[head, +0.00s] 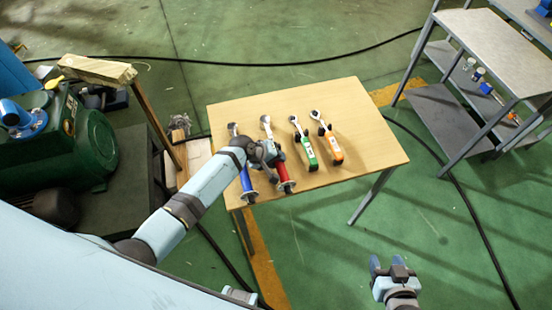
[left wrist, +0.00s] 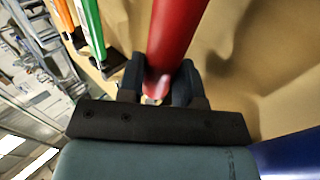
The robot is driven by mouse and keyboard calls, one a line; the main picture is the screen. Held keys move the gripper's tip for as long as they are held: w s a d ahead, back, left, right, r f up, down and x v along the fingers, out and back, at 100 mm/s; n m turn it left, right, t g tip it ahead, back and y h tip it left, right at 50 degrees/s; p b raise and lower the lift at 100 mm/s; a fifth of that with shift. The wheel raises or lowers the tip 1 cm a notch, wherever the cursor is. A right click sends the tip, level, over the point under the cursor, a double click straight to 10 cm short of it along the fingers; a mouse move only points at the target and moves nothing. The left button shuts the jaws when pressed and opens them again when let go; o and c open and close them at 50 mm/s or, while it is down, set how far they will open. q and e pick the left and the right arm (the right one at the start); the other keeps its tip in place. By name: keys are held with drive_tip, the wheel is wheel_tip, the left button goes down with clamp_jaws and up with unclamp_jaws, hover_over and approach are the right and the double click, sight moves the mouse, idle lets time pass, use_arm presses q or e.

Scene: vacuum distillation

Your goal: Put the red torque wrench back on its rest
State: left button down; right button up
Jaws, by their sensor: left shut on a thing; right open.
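The red torque wrench (head: 282,172) is over the wooden table, its ratchet head toward the far side and its red handle toward me. My left gripper (head: 270,158) is shut on it. In the left wrist view the red handle (left wrist: 175,40) runs between the two dark fingers (left wrist: 160,85). My arm and gripper hide part of the wrench, and I see no rest clearly; whether the wrench touches the table I cannot tell. My right gripper (head: 388,267) is open and empty, in front of the table at the lower right.
On the wooden table (head: 370,135), a blue wrench (head: 246,182) lies left of the red one; green (head: 306,150) and orange (head: 331,145) wrenches lie to its right. The table's right part is clear. A green machine (head: 60,145) stands left, a shelf (head: 490,50) right.

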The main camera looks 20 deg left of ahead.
use_arm(q)
drive_tip(key=c, duration=0.7)
unclamp_jaws()
drive_tip(key=shift+s+f, duration=0.1)
drive_tip(key=v, duration=1.4)
drive_tip(key=shift+d, duration=0.15)
drive_tip(key=s+f+m, duration=0.1)
drive_tip(key=s, duration=0.1)
drive_tip(key=s+d+f+m+t+y, duration=0.1)
drive_tip(key=s+f, duration=0.1)
drive_tip(key=s, duration=0.1)
drive_tip(key=s+f+m+t+y, duration=0.1)
drive_tip(key=s, duration=0.2)
drive_tip(key=shift+s+d+f+m, duration=0.2)
drive_tip(key=shift+s+d+m, duration=0.1)
drive_tip(key=shift+m, duration=0.1)
drive_tip(key=s+m+t, duration=0.1)
drive_tip(key=s+m, duration=0.1)
drive_tip(key=s, duration=0.1)
drive_tip(key=s+d+r+m+t, duration=0.1)
drive_tip(key=s+m, duration=0.1)
drive_tip(key=s, duration=0.1)
drive_tip(key=s+d+m+t+y, duration=0.1)
drive_tip(key=s+m, duration=0.1)
drive_tip(key=s, duration=0.2)
drive_tip(key=shift+s+r+t, duration=0.1)
drive_tip(key=shift+r+t, duration=0.2)
